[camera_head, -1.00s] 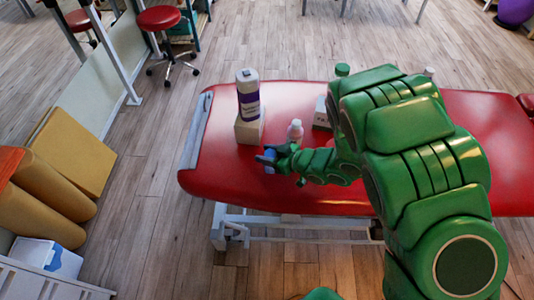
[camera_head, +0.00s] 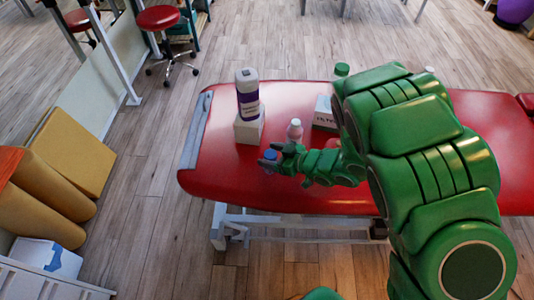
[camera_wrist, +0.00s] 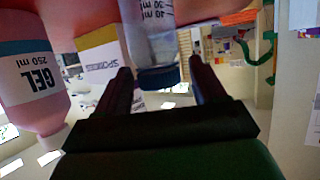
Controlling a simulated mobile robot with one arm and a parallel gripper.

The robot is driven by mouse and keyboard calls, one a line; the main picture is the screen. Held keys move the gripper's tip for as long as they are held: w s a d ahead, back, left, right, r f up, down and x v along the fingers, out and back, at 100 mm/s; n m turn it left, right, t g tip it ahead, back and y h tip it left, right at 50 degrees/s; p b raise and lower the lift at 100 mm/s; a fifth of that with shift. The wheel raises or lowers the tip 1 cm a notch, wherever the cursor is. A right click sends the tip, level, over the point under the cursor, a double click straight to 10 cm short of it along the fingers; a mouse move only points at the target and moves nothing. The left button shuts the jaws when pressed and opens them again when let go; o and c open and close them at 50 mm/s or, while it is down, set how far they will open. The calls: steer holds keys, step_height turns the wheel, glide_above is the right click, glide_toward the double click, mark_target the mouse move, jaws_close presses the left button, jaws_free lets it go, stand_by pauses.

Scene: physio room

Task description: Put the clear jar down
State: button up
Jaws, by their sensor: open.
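The clear jar (camera_wrist: 150,20) has a blue cap and ml marks; it shows upside down in the wrist view, between my finger tips. In the head view only its blue cap (camera_head: 270,155) shows clearly, near the front left of the red treatment table (camera_head: 215,165). My gripper (camera_head: 272,154) is at the jar, fingers open on either side of it, also seen in the wrist view (camera_wrist: 160,72). The jar looks upright on the red top, but its base is out of the wrist view.
A pink gel bottle (camera_head: 294,131) stands just behind my gripper. A white bottle with a purple label (camera_head: 248,95) stands on a pale box (camera_head: 249,127) to the left. A white lettered box (camera_head: 323,112) is behind. The table's front left corner is bare.

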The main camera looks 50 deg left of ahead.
steer(key=v, duration=1)
stand_by(0.3)
